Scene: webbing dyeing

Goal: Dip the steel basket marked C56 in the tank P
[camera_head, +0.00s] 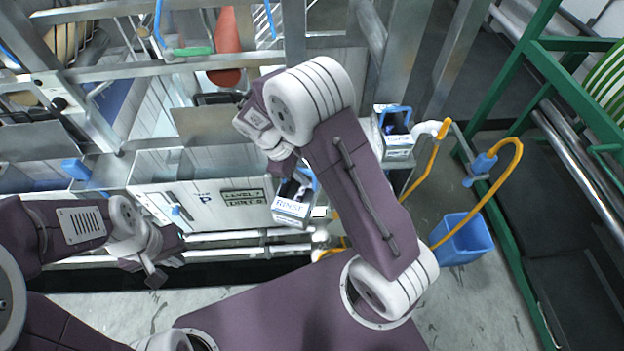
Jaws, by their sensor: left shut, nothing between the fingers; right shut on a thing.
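Tank P (205,212) is a pale, open-topped steel tank with a "P" and a second label on its front, left of centre. My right gripper (289,170) is shut, just right of the tank, with its fingertips partly hidden by its own wrist. It is at a blue handle (310,180), which appears to belong to the basket it holds. My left gripper (153,274) is shut and empty, in front of the tank, low at left.
Another small labelled box (397,148) with a blue handle stands further right. A blue bucket (462,240) is on the floor near a yellow hose (497,185). A green rack (535,60) borders the right. Metal rails (180,65) cross behind the tank.

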